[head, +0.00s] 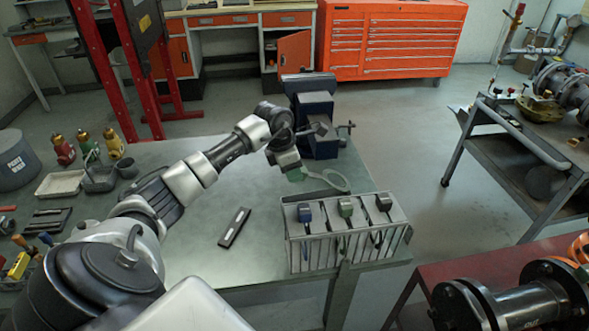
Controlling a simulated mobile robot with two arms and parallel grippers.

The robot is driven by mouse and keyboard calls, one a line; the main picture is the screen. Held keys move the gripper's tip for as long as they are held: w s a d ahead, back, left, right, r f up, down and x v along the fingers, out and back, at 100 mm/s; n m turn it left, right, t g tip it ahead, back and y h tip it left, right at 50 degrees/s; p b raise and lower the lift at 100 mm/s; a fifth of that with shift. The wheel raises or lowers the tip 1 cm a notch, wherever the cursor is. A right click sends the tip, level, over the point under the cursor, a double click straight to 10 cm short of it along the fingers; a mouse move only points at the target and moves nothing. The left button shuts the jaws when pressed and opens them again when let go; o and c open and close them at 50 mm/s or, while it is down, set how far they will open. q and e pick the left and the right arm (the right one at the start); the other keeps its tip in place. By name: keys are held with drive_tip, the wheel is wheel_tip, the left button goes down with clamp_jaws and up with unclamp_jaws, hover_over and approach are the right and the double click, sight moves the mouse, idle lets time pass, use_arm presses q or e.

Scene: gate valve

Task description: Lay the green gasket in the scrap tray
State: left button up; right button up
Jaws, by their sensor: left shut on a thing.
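My left gripper (295,172) is shut on the green gasket (343,188), a thin grey-green ring with a green part at the jaws. The ring sticks out to the right of the jaws, above the back edge of a slotted rack (300,247); the exact height gap is hard to judge. A shallow pale tray (62,194) and a smaller dark grey tray (100,187) sit at the left of the table; no label shows which is the scrap tray. My right gripper is not in view.
The rack holds pieces with blue, green and black tops. A blue vise (318,120) stands behind my gripper. A dark flat piece (235,227) lies mid-table. Several small bottles (88,147) and a grey bin (17,165) stand at the left. The table's middle is mostly clear.

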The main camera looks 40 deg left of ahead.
use_arm(q)
wheel_tip(320, 180, down, 10)
drive_tip(key=b, duration=0.8)
idle(0.4)
drive_tip(key=o, duration=1.1)
drive_tip(key=shift+s+f, duration=0.1)
drive_tip(key=b+v, duration=0.1)
drive_tip(key=v, duration=1)
